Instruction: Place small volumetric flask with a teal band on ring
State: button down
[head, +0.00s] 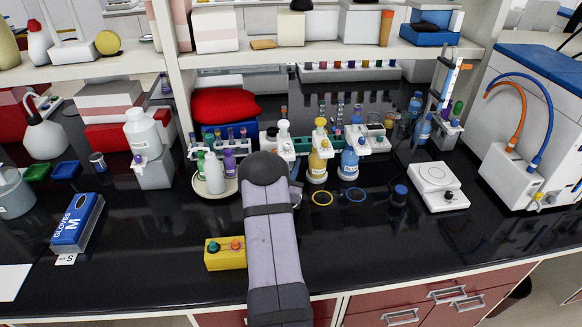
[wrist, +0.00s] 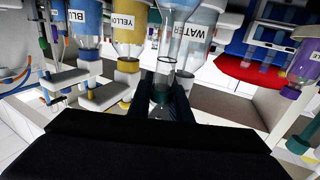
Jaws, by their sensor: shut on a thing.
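In the wrist view my gripper (wrist: 165,100) is shut on a clear glass flask (wrist: 164,78), with its narrow part between the dark fingers. A dark teal part shows on the flask low between the fingers; I cannot tell for certain that it is the band. In the head view my arm hides the gripper and the flask. A yellow ring (head: 322,198) and a blue ring (head: 356,194) lie flat on the black bench, right of my arm. Both look empty. I cannot tell whether another ring is hidden behind my arm.
A yellow-labelled bottle (head: 318,160) and a blue one (head: 350,162) stand behind the rings. A yellow box (head: 226,254) sits left of my arm, and a white hotplate (head: 438,186) at right. The right front of the black bench (head: 400,250) is clear.

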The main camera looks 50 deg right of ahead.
dwell(0.3)
jog(key=c, duration=1.9)
grip_release()
jog(key=shift+r, duration=0.1)
jog(key=b+v, duration=0.4)
jog(key=v, duration=0.8)
